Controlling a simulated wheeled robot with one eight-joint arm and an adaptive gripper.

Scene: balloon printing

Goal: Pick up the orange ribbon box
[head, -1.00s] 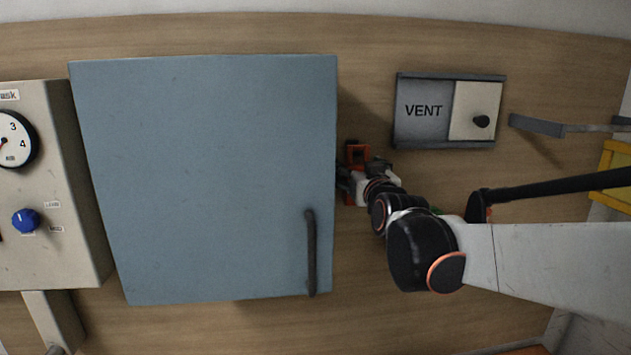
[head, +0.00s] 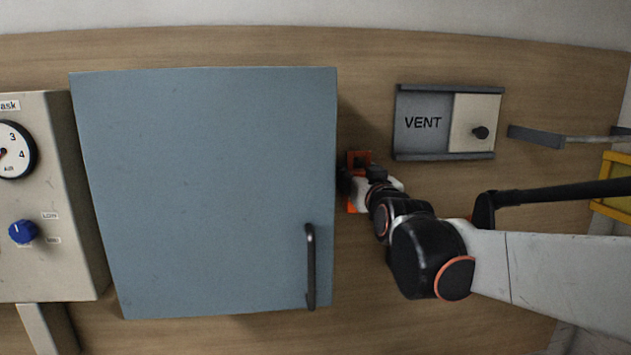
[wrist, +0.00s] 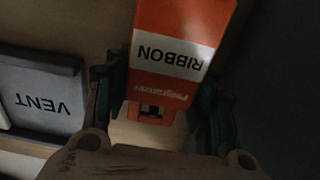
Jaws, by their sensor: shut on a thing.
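The orange ribbon box (wrist: 177,60) shows in the wrist view with a white label reading RIBBON, upside down in the picture. My gripper (wrist: 160,108) is shut on it, with one finger along each side. In the head view, my gripper (head: 358,185) is beside the right edge of the blue-grey cabinet door. Small orange parts of the box (head: 354,208) show there around the gripper. The rest of the box is hidden behind the gripper and the door.
The blue-grey cabinet door (head: 205,190) with a dark handle (head: 311,265) stands just left of my gripper. A VENT panel (head: 421,122) with a sliding cover is on the wall up and right. A grey control box (head: 70,200) is at far left.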

